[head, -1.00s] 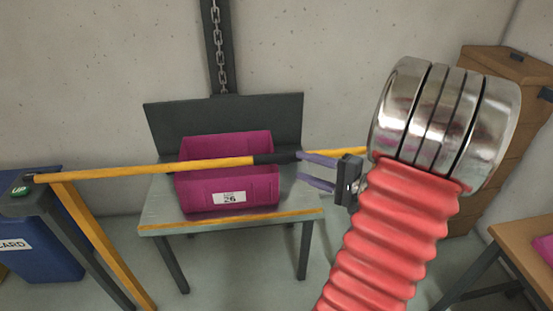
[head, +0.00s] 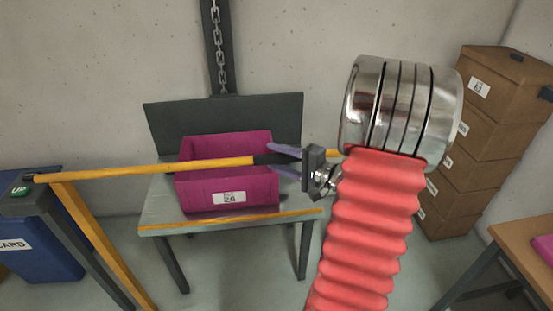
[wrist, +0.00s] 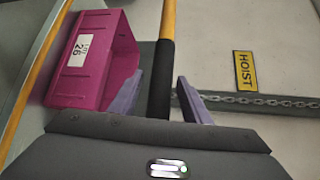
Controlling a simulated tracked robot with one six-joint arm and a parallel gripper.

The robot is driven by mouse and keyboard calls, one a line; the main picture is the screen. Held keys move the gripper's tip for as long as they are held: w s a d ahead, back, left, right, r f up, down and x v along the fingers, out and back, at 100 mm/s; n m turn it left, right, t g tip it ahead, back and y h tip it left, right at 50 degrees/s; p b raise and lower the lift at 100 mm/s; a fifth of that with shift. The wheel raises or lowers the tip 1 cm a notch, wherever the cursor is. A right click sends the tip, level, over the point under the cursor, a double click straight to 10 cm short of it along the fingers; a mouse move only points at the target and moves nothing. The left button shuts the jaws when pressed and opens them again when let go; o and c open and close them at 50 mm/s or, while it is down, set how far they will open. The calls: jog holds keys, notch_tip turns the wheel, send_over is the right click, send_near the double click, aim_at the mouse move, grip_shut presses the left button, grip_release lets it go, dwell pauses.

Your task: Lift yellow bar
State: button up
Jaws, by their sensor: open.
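The yellow bar (head: 140,171) runs nearly level across the head view, in front of a magenta bin. It has a black grip section (wrist: 158,82), and its left end meets a dark post. My gripper (head: 269,159) is at this black section with its purple fingers open. In the wrist view, the bar passes between the two spread fingers (wrist: 160,77), with a gap visible on the right side. Whether the left finger touches the bar I cannot tell. My arm and gripper hide part of the bar's right side in the head view.
The magenta bin (head: 227,190), labelled 26, stands on a table (head: 165,215) behind the bar. A chain (head: 217,50) hangs on the wall, with a HOIST sign (wrist: 244,71). A green UP button (head: 20,191) tops the left post. Stacked boxes (head: 490,110) stand right.

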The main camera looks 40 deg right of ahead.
jog(key=shift+c, duration=0.6)
grip_shut()
jog(key=shift+a, duration=0.15)
